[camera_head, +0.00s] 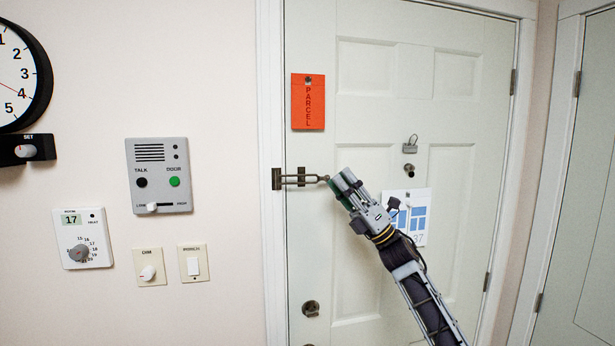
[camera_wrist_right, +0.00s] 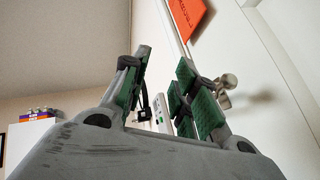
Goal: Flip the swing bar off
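The metal swing bar (camera_head: 300,179) is mounted on the frame at the left edge of the white door (camera_head: 385,65). It lies level across the gap, its free end over the door. My right gripper (camera_head: 342,183) is just right of that free end, reaching up and left; whether they touch I cannot tell. In the right wrist view its green-padded fingers (camera_wrist_right: 160,88) stand apart with nothing clearly held between them. A metal knob-like part (camera_wrist_right: 228,82) shows beside the right finger. My left gripper is not in view.
An orange parcel tag (camera_head: 308,102) hangs above the bar. A small padlock-like piece (camera_head: 410,145) and a blue-and-white sheet (camera_head: 418,222) are on the door near my arm. An intercom panel (camera_head: 150,188), thermostat (camera_head: 70,252) and switches (camera_head: 194,263) are on the left wall.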

